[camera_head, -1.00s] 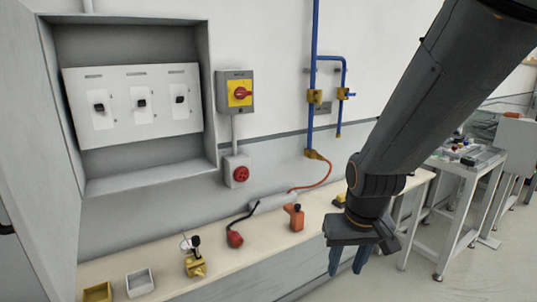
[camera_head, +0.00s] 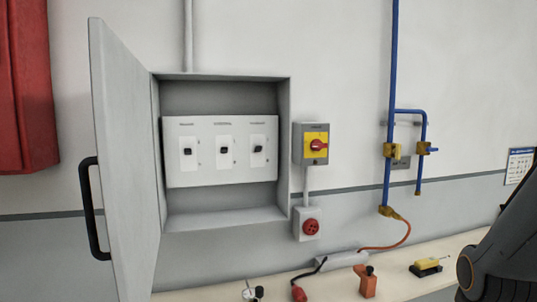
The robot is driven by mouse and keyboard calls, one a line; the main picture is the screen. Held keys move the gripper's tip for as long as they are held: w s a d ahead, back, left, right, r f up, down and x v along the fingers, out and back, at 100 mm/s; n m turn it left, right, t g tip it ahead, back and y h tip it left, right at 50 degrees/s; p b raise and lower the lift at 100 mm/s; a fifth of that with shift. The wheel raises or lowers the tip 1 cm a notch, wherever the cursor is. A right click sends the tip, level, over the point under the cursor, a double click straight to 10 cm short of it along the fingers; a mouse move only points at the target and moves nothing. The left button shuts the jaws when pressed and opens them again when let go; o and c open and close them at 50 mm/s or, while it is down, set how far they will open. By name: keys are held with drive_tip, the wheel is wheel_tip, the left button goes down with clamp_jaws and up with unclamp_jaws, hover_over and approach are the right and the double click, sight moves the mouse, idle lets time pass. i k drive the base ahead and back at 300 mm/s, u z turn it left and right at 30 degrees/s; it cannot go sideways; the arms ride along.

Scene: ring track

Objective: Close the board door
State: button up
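The board door (camera_head: 127,165) is a grey panel hinged on the left side of the electrical board box (camera_head: 284,150). It stands wide open, swung out toward me. A black bar handle (camera_head: 91,210) is on its outer face near the free edge. Inside the box a white panel (camera_head: 221,177) carries three black switches. My arm (camera_head: 505,255) shows only in part at the lower right, well away from the door. My gripper is out of the picture now.
A yellow box with a red rotary switch (camera_head: 316,145) and a red socket (camera_head: 309,226) are right of the board. Blue pipes (camera_head: 391,90) run up the wall. A bench (camera_head: 425,285) below holds an orange tool (camera_head: 367,283). A red cabinet (camera_head: 28,90) hangs at left.

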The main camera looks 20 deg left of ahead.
sight(120, 88)
drive_tip(key=z, duration=1.1)
drive_tip(key=k, duration=1.2)
drive_tip(key=u, duration=2.15)
